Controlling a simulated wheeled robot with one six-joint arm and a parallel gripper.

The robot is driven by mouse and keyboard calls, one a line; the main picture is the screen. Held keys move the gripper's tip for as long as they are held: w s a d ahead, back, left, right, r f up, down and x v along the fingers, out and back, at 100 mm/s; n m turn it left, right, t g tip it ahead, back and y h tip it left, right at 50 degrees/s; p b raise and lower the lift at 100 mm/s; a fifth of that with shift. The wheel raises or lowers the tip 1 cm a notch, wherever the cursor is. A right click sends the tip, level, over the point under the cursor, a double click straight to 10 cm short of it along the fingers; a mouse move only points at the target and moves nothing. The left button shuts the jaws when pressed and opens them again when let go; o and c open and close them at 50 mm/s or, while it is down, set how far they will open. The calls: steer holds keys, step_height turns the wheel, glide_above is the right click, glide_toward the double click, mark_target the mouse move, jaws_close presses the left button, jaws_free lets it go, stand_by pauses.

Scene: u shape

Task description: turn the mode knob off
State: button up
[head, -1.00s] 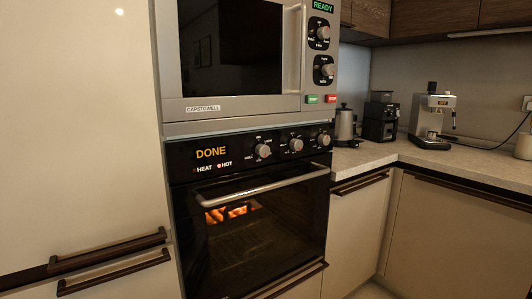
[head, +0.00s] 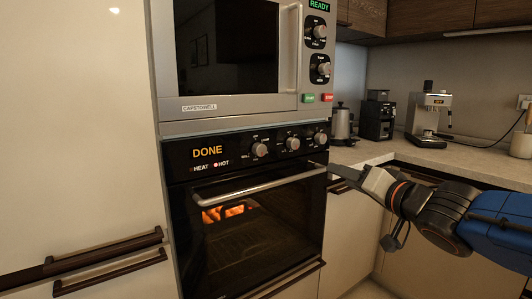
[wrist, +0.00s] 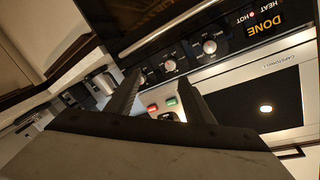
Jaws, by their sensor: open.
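The black oven panel carries three round grey knobs: a left knob (head: 259,149), a middle knob (head: 292,144) and a right knob (head: 320,138). Their labels are too small to read, so I cannot tell which is the mode knob. In the wrist view, tilted, the left knob (wrist: 210,46) and middle knob (wrist: 169,66) show clearly. The right one is partly hidden by a finger. My gripper (head: 340,171) is open and empty, just right of the oven handle's right end and below the right knob. Its two fingers (wrist: 158,92) also show in the wrist view, spread apart.
The oven display (head: 208,151) reads DONE, with HOT lit. The oven handle (head: 262,186) juts out below the knobs. The microwave (head: 230,107) above has knobs, a green button (head: 308,98) and a red button (head: 327,97). A counter (head: 465,168) with appliances is at right.

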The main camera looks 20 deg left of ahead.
mark_target(262, 151)
steer(key=s+a+r+n+g+y, duration=0.1)
steer(key=s+a+y, duration=0.1)
steer(key=a, duration=0.2)
steer(key=s+a+r+n+g+y, duration=0.1)
steer(key=a+r+g+y, duration=0.1)
steer(key=a, duration=0.3)
steer(key=x, duration=1.7)
steer(key=shift+w+d, duration=0.15)
steer(key=shift+w, duration=0.05)
steer(key=c, duration=1)
